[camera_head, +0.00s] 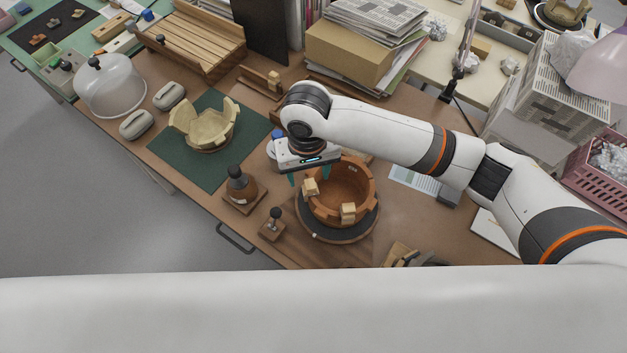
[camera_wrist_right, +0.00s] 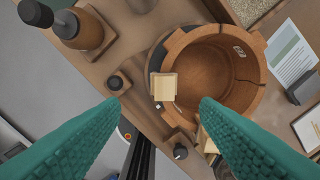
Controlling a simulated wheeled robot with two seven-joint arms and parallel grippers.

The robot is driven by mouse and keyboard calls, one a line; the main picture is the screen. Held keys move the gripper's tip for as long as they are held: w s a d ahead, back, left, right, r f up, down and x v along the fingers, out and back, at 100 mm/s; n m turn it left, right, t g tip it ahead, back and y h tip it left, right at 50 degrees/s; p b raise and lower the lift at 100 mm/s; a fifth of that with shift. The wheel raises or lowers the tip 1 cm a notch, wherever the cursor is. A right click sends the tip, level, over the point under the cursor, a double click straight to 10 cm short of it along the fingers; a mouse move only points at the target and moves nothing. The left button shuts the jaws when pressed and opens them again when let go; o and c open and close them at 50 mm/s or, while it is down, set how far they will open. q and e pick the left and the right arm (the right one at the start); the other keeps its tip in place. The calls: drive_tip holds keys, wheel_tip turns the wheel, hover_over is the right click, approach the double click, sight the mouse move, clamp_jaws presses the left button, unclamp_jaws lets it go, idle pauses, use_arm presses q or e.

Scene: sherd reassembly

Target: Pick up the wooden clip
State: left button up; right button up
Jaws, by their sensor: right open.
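A pale wooden clip (camera_head: 310,187) sits on the left rim of a brown clay pot (camera_head: 352,178), which stands on a dark round turntable (camera_head: 320,223). The clip also shows in the right wrist view (camera_wrist_right: 164,87). A second pale clip (camera_head: 348,212) is on the near rim; in the wrist view it is partly behind a finger. My right gripper (camera_head: 308,176) is open above the left-rim clip. In the wrist view its teal fingers (camera_wrist_right: 160,107) lie to either side of the clip, with nothing between them touching. My left gripper is out of view.
A brown bottle on a wooden base (camera_head: 240,188) and a small dark-knobbed block (camera_head: 273,222) stand left of the pot. A cream broken vessel (camera_head: 207,126) rests on a green mat (camera_head: 172,152). A cardboard box (camera_head: 345,55) stands behind my right arm.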

sight(310, 183)
wheel_tip(310, 183, down, 2)
drive_tip(key=shift+f, duration=0.25)
drive_tip(key=shift+w+d+f+p, duration=0.15)
drive_tip(key=shift+f+p, duration=0.15)
drive_tip(key=shift+f, duration=0.35)
drive_tip(key=f+p, duration=0.1)
drive_tip(key=f, duration=0.3)
drive_tip(key=shift+w+f, duration=0.15)
drive_tip(key=shift+w, duration=0.05)
drive_tip(key=shift+f, duration=0.2)
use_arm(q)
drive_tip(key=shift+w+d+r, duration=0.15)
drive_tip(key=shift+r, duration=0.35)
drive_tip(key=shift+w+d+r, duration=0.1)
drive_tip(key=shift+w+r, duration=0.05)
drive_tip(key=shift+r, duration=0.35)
use_arm(e)
drive_tip(key=shift+c, duration=0.9)
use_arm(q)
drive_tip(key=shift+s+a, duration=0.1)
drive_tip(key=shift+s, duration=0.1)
use_arm(e)
drive_tip(key=c, duration=0.6)
